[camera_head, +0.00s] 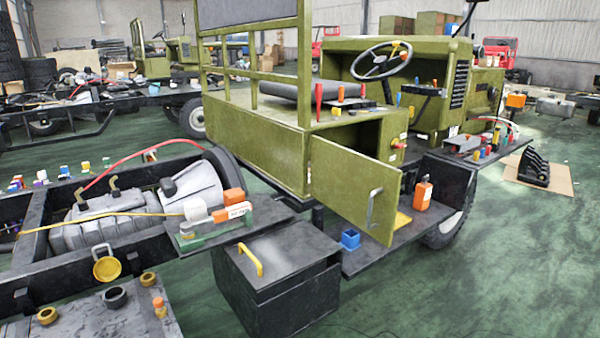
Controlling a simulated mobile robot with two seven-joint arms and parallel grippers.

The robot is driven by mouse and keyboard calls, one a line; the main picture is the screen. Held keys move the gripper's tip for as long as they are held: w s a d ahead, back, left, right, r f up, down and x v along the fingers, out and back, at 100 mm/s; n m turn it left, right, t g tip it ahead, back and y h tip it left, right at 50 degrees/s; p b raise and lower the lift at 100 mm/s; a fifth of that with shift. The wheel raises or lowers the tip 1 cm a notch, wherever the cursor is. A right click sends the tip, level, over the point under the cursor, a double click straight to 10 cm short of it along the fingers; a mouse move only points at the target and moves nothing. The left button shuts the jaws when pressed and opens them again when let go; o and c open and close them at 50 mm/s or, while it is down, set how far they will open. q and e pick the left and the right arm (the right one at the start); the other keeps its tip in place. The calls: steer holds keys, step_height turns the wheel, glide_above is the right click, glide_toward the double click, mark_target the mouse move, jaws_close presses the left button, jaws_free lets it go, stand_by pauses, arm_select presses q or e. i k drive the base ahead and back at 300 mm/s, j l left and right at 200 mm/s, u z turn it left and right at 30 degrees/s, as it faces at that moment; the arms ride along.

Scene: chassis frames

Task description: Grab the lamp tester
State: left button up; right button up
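I cannot tell for certain which thing is the lamp tester. An orange and white device with a small label (230,212) lies on the dark plate beside the gearbox, at the centre left. An orange bottle-shaped object (423,195) stands upright on the side step of the green vehicle. Several small coloured tools and blocks (485,150) sit on the dark fender at the right. Neither of my grippers shows in the head view.
A green vehicle body (300,140) has its side door (350,185) swung open. A black box with a yellow handle (275,275) stands in front. The chassis frame and gearbox (130,215) fill the left. The green floor (480,270) is clear at the right.

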mark_target(421, 200)
steer(key=i+l+u, duration=0.2)
steer(key=l+u, duration=0.2)
steer(key=i+l+u, duration=0.15)
steer(key=l+u, duration=0.45)
steer(key=l, duration=0.2)
steer(key=i+l+u, duration=0.15)
steer(key=l, duration=0.3)
steer(key=l+u, duration=0.25)
steer(key=l, duration=0.7)
steer(key=l+u, duration=0.1)
steer(key=l, duration=1.8)
